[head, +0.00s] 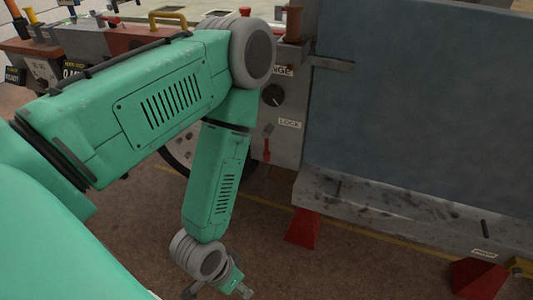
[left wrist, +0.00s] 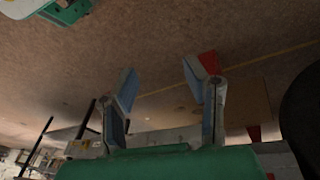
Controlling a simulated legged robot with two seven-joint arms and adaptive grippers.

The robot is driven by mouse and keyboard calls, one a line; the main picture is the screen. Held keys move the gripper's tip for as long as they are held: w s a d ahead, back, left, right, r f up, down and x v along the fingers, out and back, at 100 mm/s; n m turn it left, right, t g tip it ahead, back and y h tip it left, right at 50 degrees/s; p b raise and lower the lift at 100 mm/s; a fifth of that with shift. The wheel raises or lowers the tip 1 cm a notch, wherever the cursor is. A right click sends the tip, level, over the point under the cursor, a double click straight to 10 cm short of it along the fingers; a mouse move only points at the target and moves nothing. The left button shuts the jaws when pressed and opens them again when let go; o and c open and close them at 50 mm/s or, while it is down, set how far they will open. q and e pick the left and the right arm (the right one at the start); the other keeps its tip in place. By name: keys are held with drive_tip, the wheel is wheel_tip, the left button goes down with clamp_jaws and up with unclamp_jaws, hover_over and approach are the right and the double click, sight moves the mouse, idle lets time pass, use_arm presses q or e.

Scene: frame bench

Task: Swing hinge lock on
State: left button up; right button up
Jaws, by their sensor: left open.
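The grey post of the bench carries a LOCK label (head: 289,124). A small lever with a red end (head: 266,148) hangs down just left of that label. A black round knob (head: 272,95) sits above it, under a label partly hidden by my arm and ending in "NGE". My left gripper (head: 222,289) is low over the floor at the bottom of the head view, below and left of the lever and well apart from it. In the left wrist view its two fingers (left wrist: 160,92) are spread, with nothing between them. My right gripper is not in view.
A large blue-grey panel (head: 420,100) fills the right, above a worn grey ledge (head: 370,205). Red feet (head: 303,228) stand on the brown floor. A cluttered bench with a yellow handle (head: 168,17) is at the back left. The floor in front is clear.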

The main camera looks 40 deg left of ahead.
use_arm(q)
drive_tip(key=w+d+f+t+h, duration=0.2)
drive_tip(key=w+d+t, duration=0.1)
drive_tip(key=w+d, duration=0.2)
drive_tip(key=w+d+t+b, duration=0.2)
drive_tip(key=w+t, duration=0.1)
drive_tip(key=w, duration=0.2)
drive_tip(key=n+t+y+b, duration=0.6)
drive_tip(key=t+y, duration=0.2)
drive_tip(key=y, duration=0.3)
approach(266, 159)
drive_tip(key=b+x, duration=0.3)
drive_tip(key=x, duration=0.7)
drive_tip(key=shift+s, duration=0.1)
drive_tip(key=shift+w+a, duration=0.3)
drive_tip(key=shift+w, duration=0.35)
